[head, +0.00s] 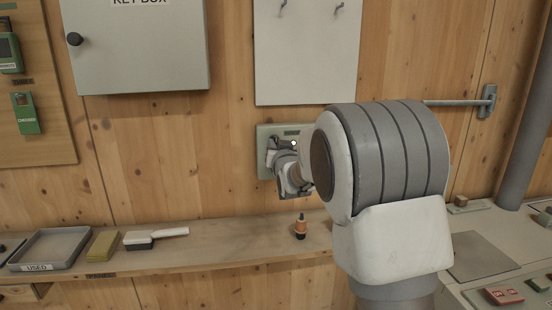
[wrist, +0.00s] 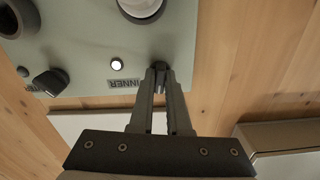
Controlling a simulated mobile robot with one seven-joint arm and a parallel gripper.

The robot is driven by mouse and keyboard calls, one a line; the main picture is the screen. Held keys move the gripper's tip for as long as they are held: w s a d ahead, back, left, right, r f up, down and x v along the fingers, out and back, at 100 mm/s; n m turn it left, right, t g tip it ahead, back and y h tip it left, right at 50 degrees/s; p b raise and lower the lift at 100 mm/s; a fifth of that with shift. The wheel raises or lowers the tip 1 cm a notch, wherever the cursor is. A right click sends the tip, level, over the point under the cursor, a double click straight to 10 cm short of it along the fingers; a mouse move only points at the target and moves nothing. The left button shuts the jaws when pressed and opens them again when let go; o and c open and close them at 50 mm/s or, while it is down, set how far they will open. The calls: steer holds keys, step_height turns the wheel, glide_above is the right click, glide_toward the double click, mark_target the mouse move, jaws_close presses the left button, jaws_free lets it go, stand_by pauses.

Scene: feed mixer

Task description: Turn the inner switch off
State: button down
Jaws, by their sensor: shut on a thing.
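The grey-green switch panel (head: 267,134) is on the wooden wall in the head view, partly hidden by my arm. In the wrist view the panel (wrist: 85,35) shows a label reading INNER (wrist: 125,83) and a lit white lamp (wrist: 117,64) beside it. My gripper (wrist: 159,72) is shut on the dark inner switch (wrist: 160,67) next to that label. The fingers hide most of the switch, so its exact angle cannot be told. In the head view my gripper (head: 281,152) is at the panel, mostly covered by my wrist.
Another black knob (wrist: 48,83) is on the panel, left of the lamp in the wrist view. A white board (head: 305,60) and a key box (head: 138,45) hang above. A shelf (head: 215,240) below holds an orange-black object (head: 300,227), a brush (head: 155,237) and a tray (head: 52,247).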

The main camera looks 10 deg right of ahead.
steer(key=n+b, duration=0.1)
steer(key=b, duration=0.1)
steer(key=n+b, duration=0.2)
steer(key=shift+f+n, duration=0.3)
steer(key=n+b, duration=0.3)
steer(key=shift+r+n, duration=0.15)
steer(key=shift+n, duration=0.25)
steer(key=shift+r+n+b, duration=0.1)
steer(key=shift+n+b, duration=0.4)
steer(key=shift+d+r, duration=0.1)
steer(key=c, duration=0.9)
jaws_free()
steer(key=s, duration=1.7)
steer(key=shift+s, duration=0.2)
